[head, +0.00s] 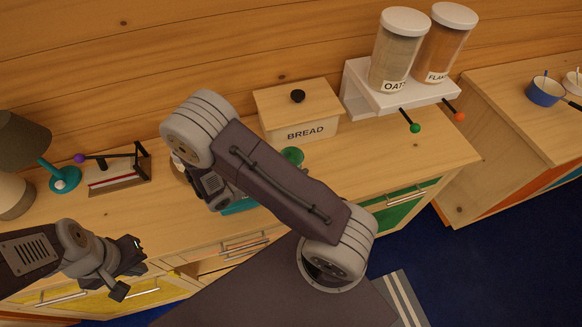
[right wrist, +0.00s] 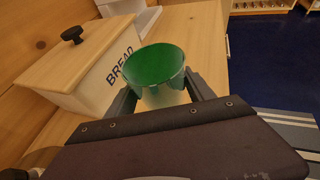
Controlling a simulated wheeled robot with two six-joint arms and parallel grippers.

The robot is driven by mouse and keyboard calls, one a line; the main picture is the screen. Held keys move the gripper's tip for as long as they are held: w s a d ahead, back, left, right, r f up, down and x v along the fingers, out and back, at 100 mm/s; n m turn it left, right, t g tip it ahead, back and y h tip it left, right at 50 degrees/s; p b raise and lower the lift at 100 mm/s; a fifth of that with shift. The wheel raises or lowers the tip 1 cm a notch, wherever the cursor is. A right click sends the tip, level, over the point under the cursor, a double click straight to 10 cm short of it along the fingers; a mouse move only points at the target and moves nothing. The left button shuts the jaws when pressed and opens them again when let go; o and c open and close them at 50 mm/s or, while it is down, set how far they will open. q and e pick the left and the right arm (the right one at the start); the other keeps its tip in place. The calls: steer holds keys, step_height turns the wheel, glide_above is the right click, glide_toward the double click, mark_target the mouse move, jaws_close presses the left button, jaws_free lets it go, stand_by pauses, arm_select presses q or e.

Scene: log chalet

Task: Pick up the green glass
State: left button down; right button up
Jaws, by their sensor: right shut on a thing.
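The green glass (right wrist: 158,66) stands upright in the right wrist view, its open rim facing up. My right gripper (right wrist: 162,92) has a finger on each side of it and is shut on it. The lower part of the glass is hidden behind the gripper body. In the head view only part of the glass (head: 292,155) shows past my right arm, on the counter in front of the bread box; the right fingers are hidden there. My left gripper (head: 130,268) is open and empty at the counter's front edge, its fingers apart.
The bread box (head: 300,115) stands close behind the glass, beside my right gripper. A white shelf (head: 385,98) with two labelled jars is to the right. A lamp (head: 20,145) and a book holder (head: 118,172) are at the left. Counter right of the glass (head: 400,150) is clear.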

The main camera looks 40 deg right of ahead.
steer(key=s+a+r, duration=0.5)
steer(key=s+r, duration=0.1)
steer(key=s, duration=0.2)
steer(key=shift+s+a, duration=0.2)
steer(key=shift+s, duration=0.15)
steer(key=shift+r, duration=0.1)
